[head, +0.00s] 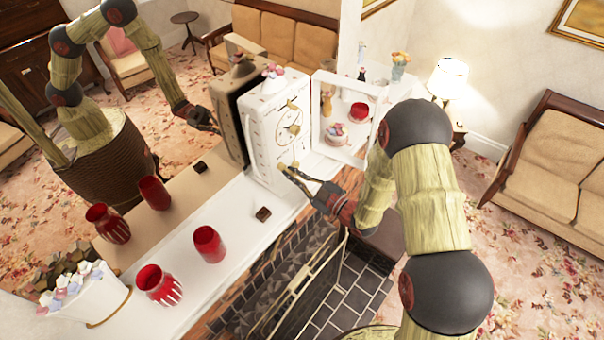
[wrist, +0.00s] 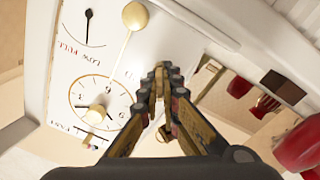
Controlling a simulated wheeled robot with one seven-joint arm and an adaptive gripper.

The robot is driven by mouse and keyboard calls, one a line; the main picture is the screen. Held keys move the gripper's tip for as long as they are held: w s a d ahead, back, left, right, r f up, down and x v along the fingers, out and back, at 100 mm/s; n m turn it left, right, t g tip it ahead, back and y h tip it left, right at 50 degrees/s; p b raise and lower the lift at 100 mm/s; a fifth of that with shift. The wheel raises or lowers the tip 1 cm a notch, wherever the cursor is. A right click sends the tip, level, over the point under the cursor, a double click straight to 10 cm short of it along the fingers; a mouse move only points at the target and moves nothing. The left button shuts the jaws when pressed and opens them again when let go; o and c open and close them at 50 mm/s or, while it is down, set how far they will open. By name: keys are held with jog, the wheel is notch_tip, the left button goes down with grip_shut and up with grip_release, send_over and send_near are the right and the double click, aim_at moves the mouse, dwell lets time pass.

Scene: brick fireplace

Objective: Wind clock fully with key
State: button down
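The white clock (head: 273,135) stands upright on the mantel, its framed front door (head: 340,112) swung open to the right. In the wrist view the clock face (wrist: 84,62) looks upside down, with a LOW/FULL gauge (wrist: 88,25), a numbered dial (wrist: 95,107) and a gold pendulum (wrist: 133,18). My gripper (head: 288,172) is just in front of the lower face. In the wrist view its fingertips (wrist: 163,82) meet beside the dial. A small gold piece (wrist: 162,132) shows between the fingers. I cannot tell whether it is the key or whether it is gripped.
A small dark block (head: 263,213) lies on the mantel left of my gripper. Red vases (head: 209,244) and a white flower planter (head: 88,299) stand further left. A mirror backs the mantel. The fireplace screen (head: 305,290) is below. More ornaments stand behind the open door.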

jog(key=shift+w+a+r+m, duration=0.1)
jog(key=shift+r+m, duration=0.05)
jog(key=shift+m, duration=0.4)
jog(key=shift+w+r+m, duration=0.1)
jog(key=shift+r+m, duration=0.05)
jog(key=shift+m, duration=0.4)
jog(key=c, duration=2.2)
grip_release()
jog(key=shift+a+f, duration=0.1)
jog(key=shift+f, duration=0.05)
jog(key=shift+o, duration=1.2)
jog(key=shift+s+f, duration=0.1)
jog(key=shift+o, duration=0.8)
jog(key=o, duration=0.3)
jog(key=shift+v, duration=3.65)
jog(key=shift+c, duration=0.6)
